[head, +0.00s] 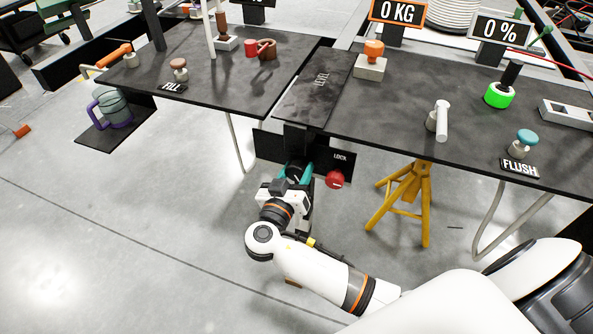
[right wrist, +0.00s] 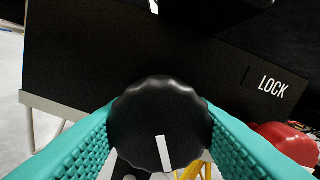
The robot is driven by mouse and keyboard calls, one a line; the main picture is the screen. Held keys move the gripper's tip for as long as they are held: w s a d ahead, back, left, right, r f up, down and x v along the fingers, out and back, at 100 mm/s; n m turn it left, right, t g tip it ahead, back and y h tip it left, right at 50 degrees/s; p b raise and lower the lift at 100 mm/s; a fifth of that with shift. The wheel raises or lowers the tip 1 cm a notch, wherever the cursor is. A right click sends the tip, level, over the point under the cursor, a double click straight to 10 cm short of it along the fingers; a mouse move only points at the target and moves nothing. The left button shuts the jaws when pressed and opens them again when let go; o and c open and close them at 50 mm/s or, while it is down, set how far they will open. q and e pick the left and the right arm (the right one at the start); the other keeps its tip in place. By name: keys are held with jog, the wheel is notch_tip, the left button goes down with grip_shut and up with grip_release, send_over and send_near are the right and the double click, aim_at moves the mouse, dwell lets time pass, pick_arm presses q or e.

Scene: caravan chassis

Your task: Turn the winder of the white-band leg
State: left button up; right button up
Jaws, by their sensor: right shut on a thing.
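The winder is a round black knob (right wrist: 158,120) with a scalloped rim and a white mark on its face, in the middle of the right wrist view. The white mark points almost straight down, tilted slightly. My right gripper (right wrist: 158,128) has its teal fingers on both sides of the knob and is shut on it. In the head view my right gripper (head: 295,173) is at the black panel below the table gap, and the knob is mostly hidden there. A white band on a leg cannot be made out. My left gripper is not in view.
A black panel marked LOCK (right wrist: 270,85) is behind the knob, with a red knob (head: 335,179) just right of my gripper. A yellow stand (head: 408,190) is farther right. Black tabletops (head: 400,110) are above. The floor in front is mostly clear.

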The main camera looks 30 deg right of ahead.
jog(key=shift+n, duration=0.3)
jog(key=shift+r+p, duration=0.1)
jog(key=shift+p, duration=0.2)
jog(key=n+p, duration=0.2)
jog(key=n, duration=0.2)
jog(key=n+p, duration=0.3)
jog(key=n, duration=0.3)
jog(key=shift+n+p, duration=0.3)
jog(key=shift+p, duration=0.05)
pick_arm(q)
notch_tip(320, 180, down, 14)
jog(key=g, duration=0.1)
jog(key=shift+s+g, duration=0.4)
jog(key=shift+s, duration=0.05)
pick_arm(e)
jog(key=shift+n, duration=0.4)
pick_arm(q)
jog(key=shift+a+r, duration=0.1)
pick_arm(e)
jog(key=o, duration=1)
jog(key=shift+s, duration=0.1)
